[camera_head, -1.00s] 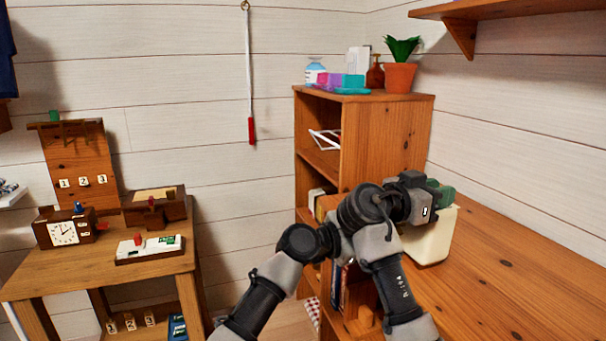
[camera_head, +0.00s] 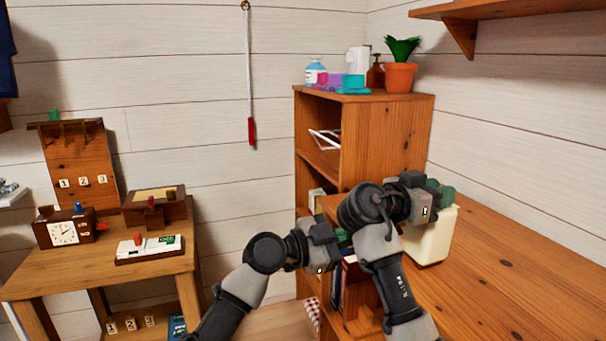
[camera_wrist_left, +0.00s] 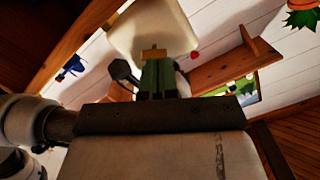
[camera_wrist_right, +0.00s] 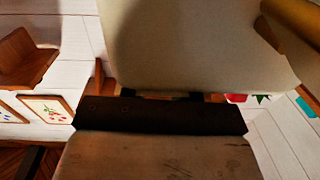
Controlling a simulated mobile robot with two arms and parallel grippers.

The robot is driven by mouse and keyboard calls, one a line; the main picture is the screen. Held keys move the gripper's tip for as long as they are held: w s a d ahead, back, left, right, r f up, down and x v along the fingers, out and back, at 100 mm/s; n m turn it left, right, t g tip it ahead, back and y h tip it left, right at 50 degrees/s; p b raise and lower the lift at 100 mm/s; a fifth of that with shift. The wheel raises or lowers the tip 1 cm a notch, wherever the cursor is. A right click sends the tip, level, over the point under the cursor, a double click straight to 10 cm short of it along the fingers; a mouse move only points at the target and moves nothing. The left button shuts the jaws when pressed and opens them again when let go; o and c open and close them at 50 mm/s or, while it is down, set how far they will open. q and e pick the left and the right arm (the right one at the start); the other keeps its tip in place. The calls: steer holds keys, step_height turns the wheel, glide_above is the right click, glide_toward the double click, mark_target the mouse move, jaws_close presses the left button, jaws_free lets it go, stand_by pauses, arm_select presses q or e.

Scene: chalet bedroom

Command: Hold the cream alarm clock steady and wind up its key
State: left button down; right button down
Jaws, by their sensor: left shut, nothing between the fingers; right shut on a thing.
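The cream alarm clock (camera_head: 432,238) is at the left part of the wooden desk top, partly behind my right arm; its face is not visible. My right gripper (camera_head: 440,192) is shut on the clock at its upper part. The clock's cream body fills the top of the right wrist view (camera_wrist_right: 190,45), hiding the fingertips there. My left gripper (camera_head: 342,237) is shut and empty, left of the clock and apart from it in the head view. In the left wrist view, a small brass-coloured piece, seemingly the key (camera_wrist_left: 154,54), shows just beyond the green fingertips, against the cream body (camera_wrist_left: 150,25).
The wooden desk (camera_head: 520,260) has free room right of the clock. A bookcase (camera_head: 385,140) stands behind, with a potted plant (camera_head: 399,77) on top. Books (camera_head: 350,280) are below my arms. A side table (camera_head: 100,272) at left carries another clock (camera_head: 62,233) and boxes.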

arm_select(q)
steer(key=shift+w+d+f, duration=0.1)
steer(key=shift+d+f, duration=0.2)
steer(key=shift+d, duration=0.75)
steer(key=shift+w+d+f, duration=0.1)
steer(key=shift+d+f, duration=0.2)
steer(key=shift+d, duration=0.8)
steer(key=shift+d+f, duration=0.3)
steer(key=shift+d, duration=0.75)
steer(key=shift+r, duration=0.7)
steer(key=shift+w+a+r, duration=0.2)
steer(key=shift+w, duration=0.25)
steer(key=shift+w+r, duration=0.2)
steer(key=shift+w, duration=0.05)
steer(key=shift+r, duration=0.1)
steer(key=shift+w, duration=0.1)
